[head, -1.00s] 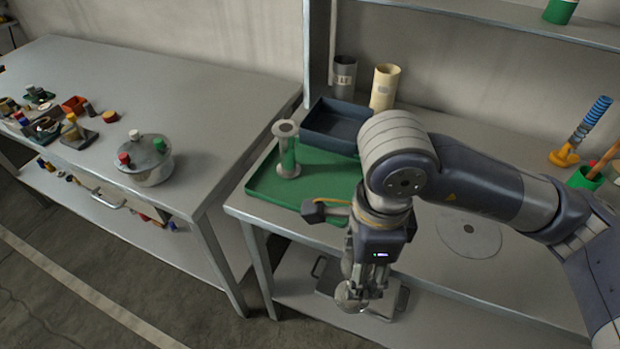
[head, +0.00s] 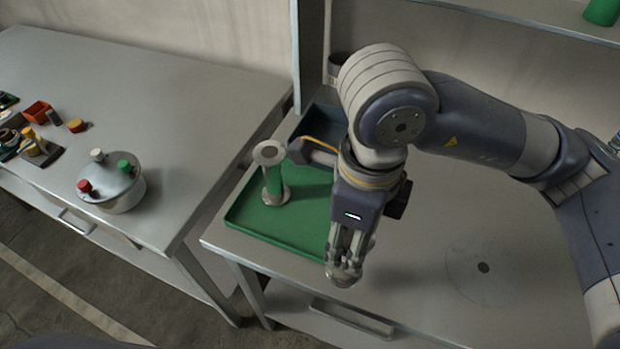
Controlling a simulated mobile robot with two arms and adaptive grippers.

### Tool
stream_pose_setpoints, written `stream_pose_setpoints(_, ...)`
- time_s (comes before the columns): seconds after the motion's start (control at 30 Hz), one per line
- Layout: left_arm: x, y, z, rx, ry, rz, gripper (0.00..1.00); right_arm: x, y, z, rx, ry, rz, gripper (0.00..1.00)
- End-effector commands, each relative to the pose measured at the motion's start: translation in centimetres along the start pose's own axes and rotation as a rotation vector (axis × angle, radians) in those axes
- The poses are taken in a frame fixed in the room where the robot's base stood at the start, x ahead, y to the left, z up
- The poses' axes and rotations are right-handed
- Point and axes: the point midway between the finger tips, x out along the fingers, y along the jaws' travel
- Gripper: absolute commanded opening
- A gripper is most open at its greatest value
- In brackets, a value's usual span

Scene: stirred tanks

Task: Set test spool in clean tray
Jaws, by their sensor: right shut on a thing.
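My right gripper (head: 343,262) points down near the front edge of the right-hand table. It is shut on a grey, round-ended piece (head: 343,277), which looks like a spool; the fingers hide most of it. A green tray (head: 250,226) lies to its left on that table. A spool with grey flanges and a green core (head: 274,180) stands upright in the tray, apart from the gripper. A dark blue bin (head: 308,124) sits behind the green tray, partly hidden by my right arm. I cannot tell by any label which tray is the clean one. My left gripper is out of view.
A grey table (head: 170,95) at the left holds a lidded metal pot (head: 112,190) and several small parts. A shelf (head: 520,28) runs above the right-hand table. A dark cup (head: 338,66) stands behind the arm. The tabletop right of the gripper is clear around a round plate (head: 482,265).

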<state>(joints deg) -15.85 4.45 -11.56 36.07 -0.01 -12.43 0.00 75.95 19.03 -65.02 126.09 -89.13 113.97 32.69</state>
Motion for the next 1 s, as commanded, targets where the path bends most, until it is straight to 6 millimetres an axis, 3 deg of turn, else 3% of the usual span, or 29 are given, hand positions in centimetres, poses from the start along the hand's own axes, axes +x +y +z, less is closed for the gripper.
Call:
stream_pose_setpoints(0.13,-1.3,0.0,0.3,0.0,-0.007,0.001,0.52,-0.1,-2.5,1.6,0.006,0.002,0.004,0.15)
stream_pose_setpoints(0.33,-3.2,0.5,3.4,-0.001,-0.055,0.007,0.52,0.3,-6.9,4.2,0.005,0.002,0.002,0.15)
stream_pose_setpoints(0.47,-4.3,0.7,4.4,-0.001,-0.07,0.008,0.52,0.6,-9.4,5.9,0.003,0.001,0.003,0.15)
stream_pose_setpoints(0.7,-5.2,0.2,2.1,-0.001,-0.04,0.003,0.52,1.2,-12.6,7.8,0.001,0.001,0.001,0.15)
stream_pose_setpoints(0.83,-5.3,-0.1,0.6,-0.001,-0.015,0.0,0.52,1.4,-13.1,8.1,-0.002,0.001,0.0,0.15)
stream_pose_setpoints(1.0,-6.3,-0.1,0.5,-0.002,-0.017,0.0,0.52,2.8,-13.1,8.1,-0.001,0.003,0.004,0.15)
